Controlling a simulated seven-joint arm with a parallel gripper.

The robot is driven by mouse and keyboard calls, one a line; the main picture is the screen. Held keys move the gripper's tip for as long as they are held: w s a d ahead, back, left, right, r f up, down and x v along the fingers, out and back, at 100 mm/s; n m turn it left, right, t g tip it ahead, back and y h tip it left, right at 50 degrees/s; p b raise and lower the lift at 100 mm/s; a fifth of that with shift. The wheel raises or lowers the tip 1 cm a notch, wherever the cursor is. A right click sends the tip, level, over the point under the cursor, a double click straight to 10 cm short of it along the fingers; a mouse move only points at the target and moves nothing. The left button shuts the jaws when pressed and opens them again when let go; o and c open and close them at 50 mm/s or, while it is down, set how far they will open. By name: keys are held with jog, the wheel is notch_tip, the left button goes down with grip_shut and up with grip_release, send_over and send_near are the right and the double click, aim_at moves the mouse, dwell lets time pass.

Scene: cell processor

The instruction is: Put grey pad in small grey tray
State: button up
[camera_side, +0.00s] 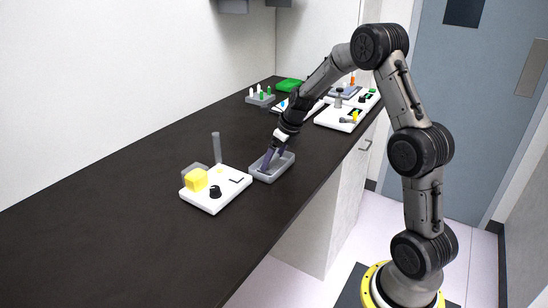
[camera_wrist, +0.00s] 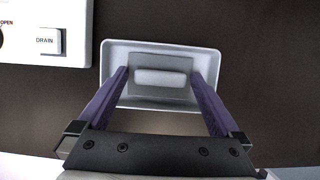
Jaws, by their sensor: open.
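The small grey tray (camera_side: 285,172) sits on the dark counter; in the wrist view its pale rim (camera_wrist: 110,50) surrounds the space between my fingers. The grey pad (camera_wrist: 160,77), a flat grey piece with a lighter raised bar in the middle, appears inside the tray, between my fingertips. My gripper (camera_wrist: 160,72) is open, one purple finger on each side of the pad, with a gap visible. In the side view my gripper (camera_side: 270,158) points down into the tray, and its fingers and the tray wall hide the pad.
A white device (camera_side: 213,202) with a yellow block (camera_side: 196,180) and a black knob (camera_side: 215,192) stands just left of the tray. A grey post (camera_side: 217,148) rises behind it. A vial rack (camera_side: 260,98), a green tray (camera_side: 289,85) and more white devices (camera_side: 340,118) stand farther back. The front-left counter is clear.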

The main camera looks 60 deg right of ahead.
jog(key=v, duration=1.2)
jog(key=s+a+r+n, duration=0.4)
jog(key=s+a+n, duration=0.1)
jog(key=a+n, duration=0.35)
jog(key=s+a+n, duration=0.6)
jog(key=s+n, duration=0.3)
jog(key=n, duration=0.4)
jog(key=s+a+n+t, duration=0.1)
jog(key=s+a+n, duration=0.5)
jog(key=s+n, duration=0.4)
jog(key=shift+s+a+f+n, duration=0.25)
jog(key=shift+f+n, duration=0.1)
jog(key=shift+n, duration=1.9)
